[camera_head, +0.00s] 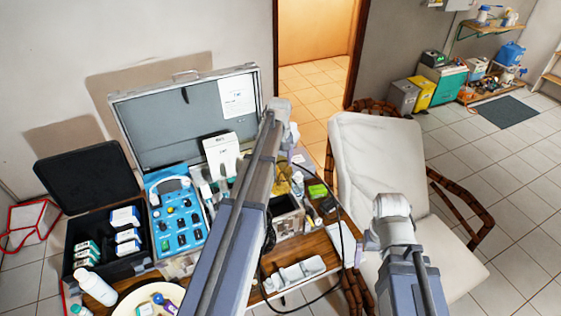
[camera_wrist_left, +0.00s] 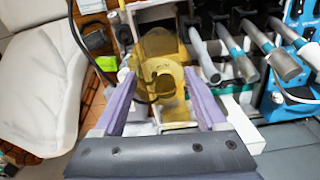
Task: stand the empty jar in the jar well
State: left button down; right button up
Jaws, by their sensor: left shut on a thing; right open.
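An amber, see-through jar (camera_wrist_left: 158,46) is between the two purple fingertips of my left gripper (camera_wrist_left: 158,73) in the left wrist view. The gripper is shut on it, and its round opening faces the camera. In the head view the jar (camera_head: 283,178) shows as an amber patch just right of my left arm, which hides most of the gripper. A dark, open-topped compartment (camera_head: 287,222) lies below it on the table; I cannot tell whether this is the jar well. My right arm shows at the lower right of the head view, but its gripper fingers do not.
An open grey case (camera_head: 185,120) with a blue panel (camera_head: 177,215) stands left of my left arm. Several handpieces (camera_wrist_left: 228,52) stand beside the jar. A beige chair (camera_head: 378,165) stands right.

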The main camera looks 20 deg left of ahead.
pick_arm(q)
jog(key=shift+f, duration=0.1)
jog(key=shift+f+b, duration=1.75)
jog(key=shift+f+b, duration=0.45)
jog(key=shift+b, duration=0.05)
jog(key=shift+f+b, duration=3.55)
jog(key=shift+f, duration=0.05)
jog(key=shift+f+b, duration=3.05)
jog(key=shift+b, duration=0.05)
jog(key=shift+f, duration=0.15)
grip_release()
